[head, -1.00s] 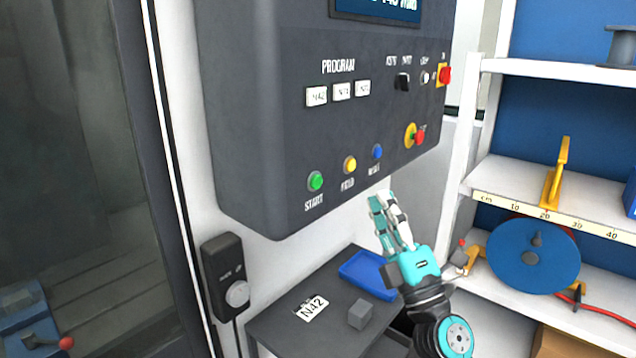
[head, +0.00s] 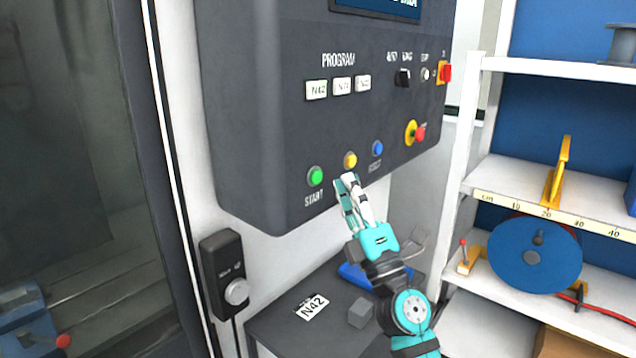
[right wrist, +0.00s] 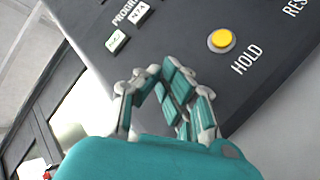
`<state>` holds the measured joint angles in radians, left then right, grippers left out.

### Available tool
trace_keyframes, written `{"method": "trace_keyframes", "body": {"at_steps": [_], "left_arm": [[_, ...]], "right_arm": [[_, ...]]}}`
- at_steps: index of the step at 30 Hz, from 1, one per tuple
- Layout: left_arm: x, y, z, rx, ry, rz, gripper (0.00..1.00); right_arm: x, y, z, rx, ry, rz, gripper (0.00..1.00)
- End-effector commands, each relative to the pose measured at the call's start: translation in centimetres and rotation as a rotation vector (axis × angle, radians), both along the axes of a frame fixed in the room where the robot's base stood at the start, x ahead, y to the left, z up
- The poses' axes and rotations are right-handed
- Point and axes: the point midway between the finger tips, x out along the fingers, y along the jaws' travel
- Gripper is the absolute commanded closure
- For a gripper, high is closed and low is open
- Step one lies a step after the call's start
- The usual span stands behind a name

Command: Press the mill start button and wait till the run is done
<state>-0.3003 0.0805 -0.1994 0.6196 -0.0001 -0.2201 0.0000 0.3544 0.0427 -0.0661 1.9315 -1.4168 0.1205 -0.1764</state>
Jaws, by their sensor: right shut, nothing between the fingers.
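The green START button (head: 315,176) sits at the lower left of the dark control panel (head: 270,130). My right gripper (head: 346,182) is shut and empty, just below the yellow HOLD button (head: 350,160) and to the right of START in the head view. Whether it touches the panel cannot be told. In the right wrist view my right gripper's fingers (right wrist: 172,75) are together in front of the panel, left of the yellow HOLD button (right wrist: 221,40). The START button does not show there. My left gripper is not in view.
A blue button (head: 377,148) and a red stop button (head: 419,133) are farther right. Below stand a grey table with an N42 card (head: 312,306), a grey block (head: 361,312) and a blue tray (head: 356,274). White shelves (head: 490,180) stand at right.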

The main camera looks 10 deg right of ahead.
Motion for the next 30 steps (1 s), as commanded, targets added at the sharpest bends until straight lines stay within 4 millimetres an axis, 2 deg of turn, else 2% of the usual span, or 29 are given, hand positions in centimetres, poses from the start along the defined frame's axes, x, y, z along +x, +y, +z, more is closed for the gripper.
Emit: {"method": "trace_keyframes", "body": {"at_steps": [3,9,30], "left_arm": [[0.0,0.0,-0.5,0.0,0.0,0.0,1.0],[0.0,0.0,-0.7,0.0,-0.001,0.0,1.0],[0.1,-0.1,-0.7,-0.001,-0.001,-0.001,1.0]], "right_arm": [[1.0,0.7,-0.1,0.001,-0.001,0.001,1.0],[1.7,1.3,0.0,0.0,-0.001,0.002,1.0],[1.7,1.4,0.0,-0.001,0.0,0.001,1.0]]}}
